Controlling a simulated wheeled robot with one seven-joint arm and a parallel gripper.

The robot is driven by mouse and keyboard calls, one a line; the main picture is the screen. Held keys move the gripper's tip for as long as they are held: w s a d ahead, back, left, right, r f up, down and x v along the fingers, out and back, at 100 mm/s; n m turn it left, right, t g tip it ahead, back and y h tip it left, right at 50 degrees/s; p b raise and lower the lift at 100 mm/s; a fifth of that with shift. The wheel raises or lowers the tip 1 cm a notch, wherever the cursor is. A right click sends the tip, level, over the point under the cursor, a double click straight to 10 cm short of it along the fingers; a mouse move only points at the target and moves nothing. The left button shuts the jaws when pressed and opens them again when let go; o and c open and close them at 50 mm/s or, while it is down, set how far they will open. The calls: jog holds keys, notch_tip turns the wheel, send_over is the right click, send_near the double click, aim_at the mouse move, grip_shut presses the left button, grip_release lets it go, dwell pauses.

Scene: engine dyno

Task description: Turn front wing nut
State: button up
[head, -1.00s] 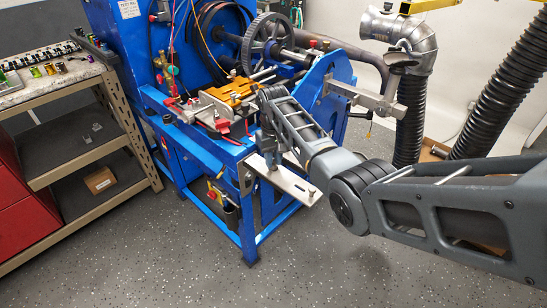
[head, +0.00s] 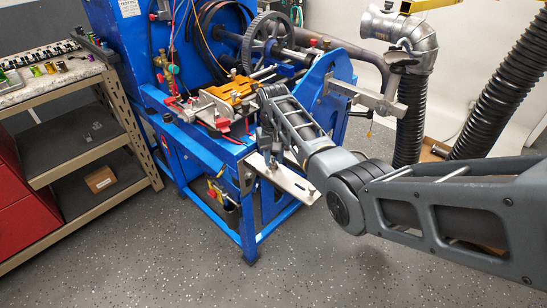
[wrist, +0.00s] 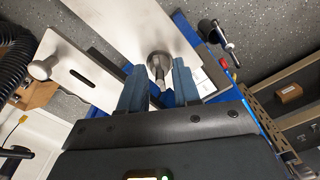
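A round metal fastener head on a short stem (wrist: 158,66) stands on the pale metal plate in the wrist view; I take it for the wing nut, but its wings cannot be made out. My gripper (wrist: 160,88) has its two blue-grey fingers apart, one on each side of the stem, with a gap between them; contact is not visible. The metal plate (head: 293,181) sticks out from the front of the blue stand in the head view.
The blue test stand (head: 205,150) with engine parts is behind the plate. A shelf bench (head: 80,95) stands left, black hoses (head: 409,120) right. The floor in front is clear.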

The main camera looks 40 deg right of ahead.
aim_at(273, 159)
jog(key=shift+o, duration=1.2)
notch_tip(273, 159, up, 8)
jog(key=shift+f+b, duration=0.15)
jog(key=shift+b, duration=0.3)
